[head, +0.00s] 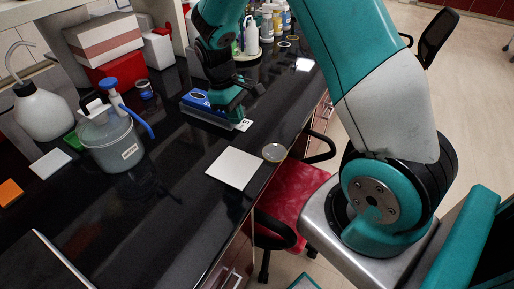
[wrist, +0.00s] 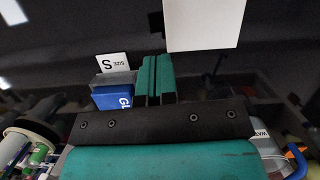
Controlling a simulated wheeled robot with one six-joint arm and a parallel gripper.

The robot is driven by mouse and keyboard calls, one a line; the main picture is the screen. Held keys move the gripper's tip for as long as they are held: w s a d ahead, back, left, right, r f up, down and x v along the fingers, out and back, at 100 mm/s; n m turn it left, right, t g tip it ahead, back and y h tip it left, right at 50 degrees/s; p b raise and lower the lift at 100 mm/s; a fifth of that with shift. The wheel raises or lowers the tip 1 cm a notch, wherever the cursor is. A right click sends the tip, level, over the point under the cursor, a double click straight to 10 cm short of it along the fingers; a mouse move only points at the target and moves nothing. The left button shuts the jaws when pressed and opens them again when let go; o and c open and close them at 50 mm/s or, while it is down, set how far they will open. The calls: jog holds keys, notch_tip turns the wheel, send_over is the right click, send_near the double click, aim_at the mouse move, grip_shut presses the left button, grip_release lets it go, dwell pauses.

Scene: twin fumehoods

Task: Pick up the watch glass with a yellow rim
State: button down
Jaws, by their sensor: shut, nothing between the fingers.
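A round, shallow glass dish with a pale yellowish rim (head: 274,152) lies on the black bench near its front edge, just right of a white square tile (head: 235,168). It looks like the watch glass; I cannot make it out in the wrist view. My gripper (head: 238,114) is beside a blue glove box (head: 200,103), farther back along the bench than the dish and apart from it. In the wrist view my gripper's teal fingers (wrist: 157,78) are together with nothing between them.
The tile also shows in the wrist view (wrist: 205,24). A wash bottle (head: 40,110), a lidded container with a blue tube (head: 110,143) and an orange square (head: 10,192) stand or lie left. Bottles (head: 268,22) stand at the back. A red chair (head: 285,205) is below the bench edge.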

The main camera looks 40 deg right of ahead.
aim_at(266, 156)
jog(key=p+x, duration=0.2)
jog(key=x, duration=0.7)
jog(key=shift+s+f, duration=0.15)
jog(key=s+p, duration=0.1)
jog(key=s+d+p, duration=0.1)
jog(key=s, duration=0.1)
jog(key=shift+d+f, duration=0.15)
jog(key=shift+d, duration=0.05)
jog(key=shift+s+d+f, duration=0.1)
jog(key=shift+s+d, duration=0.05)
jog(key=shift+s, duration=0.2)
jog(key=shift+s+d, duration=0.1)
jog(key=shift+s, duration=0.05)
jog(key=shift+s+d, duration=0.2)
jog(key=shift+s, duration=0.25)
jog(key=shift+s+d, duration=0.25)
jog(key=shift+s, duration=0.2)
jog(key=shift+w, duration=0.1)
jog(key=shift+a, duration=0.1)
